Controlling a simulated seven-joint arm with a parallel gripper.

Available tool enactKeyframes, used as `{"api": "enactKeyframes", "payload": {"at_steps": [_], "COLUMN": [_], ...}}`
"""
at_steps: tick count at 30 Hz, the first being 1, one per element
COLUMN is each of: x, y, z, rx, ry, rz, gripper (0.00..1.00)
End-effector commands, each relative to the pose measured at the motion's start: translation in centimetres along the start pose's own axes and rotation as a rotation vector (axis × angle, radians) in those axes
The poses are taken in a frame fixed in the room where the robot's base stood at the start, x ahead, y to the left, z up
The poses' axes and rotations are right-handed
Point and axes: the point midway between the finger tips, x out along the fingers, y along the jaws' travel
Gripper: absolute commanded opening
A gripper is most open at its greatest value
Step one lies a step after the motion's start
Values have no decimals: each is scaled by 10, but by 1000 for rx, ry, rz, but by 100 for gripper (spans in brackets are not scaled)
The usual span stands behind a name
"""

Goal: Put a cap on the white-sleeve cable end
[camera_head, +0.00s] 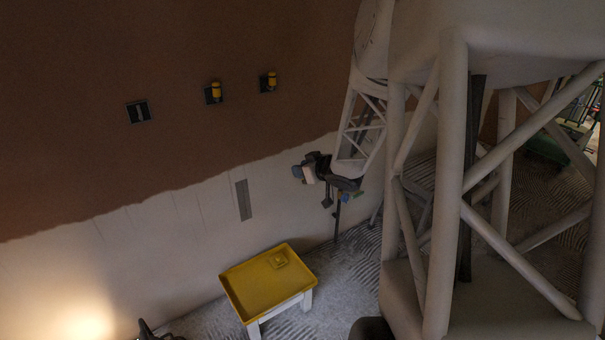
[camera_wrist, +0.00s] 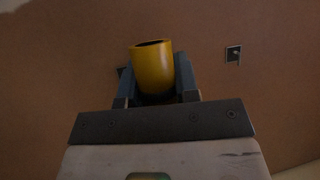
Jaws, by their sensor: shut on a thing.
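My gripper (camera_wrist: 155,88) is shut on a yellow cap (camera_wrist: 153,66), a hollow cylinder with its open end facing away from me toward the wall. In the head view my gripper (camera_head: 298,173) is in the air before the wall, and the cap cannot be made out there. The white-sleeve cable end (camera_head: 139,112) stands in a dark wall box at the left, uncapped. The wrist view shows one box with a bare cable end (camera_wrist: 236,56), right of the held cap and apart from it; its sleeve colour is unclear.
Two other wall boxes hold yellow-capped ends, a middle one (camera_head: 215,91) and a right one (camera_head: 270,81). A yellow tray (camera_head: 238,298) on a white stand is below, with a small yellow piece (camera_head: 279,260) in it. A grey vent (camera_head: 243,200) is on the lower wall.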

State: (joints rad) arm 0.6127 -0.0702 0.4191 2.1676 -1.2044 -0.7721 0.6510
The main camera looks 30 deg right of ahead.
Motion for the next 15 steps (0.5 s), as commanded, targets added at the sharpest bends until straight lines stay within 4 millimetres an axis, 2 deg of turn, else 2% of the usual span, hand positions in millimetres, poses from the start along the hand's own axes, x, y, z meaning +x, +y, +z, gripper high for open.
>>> {"api": "enactKeyframes", "payload": {"at_steps": [15], "x": [-11], "y": [0], "z": [-23], "rx": [-1], "ry": [1], "rz": [0], "gripper": [7]}}
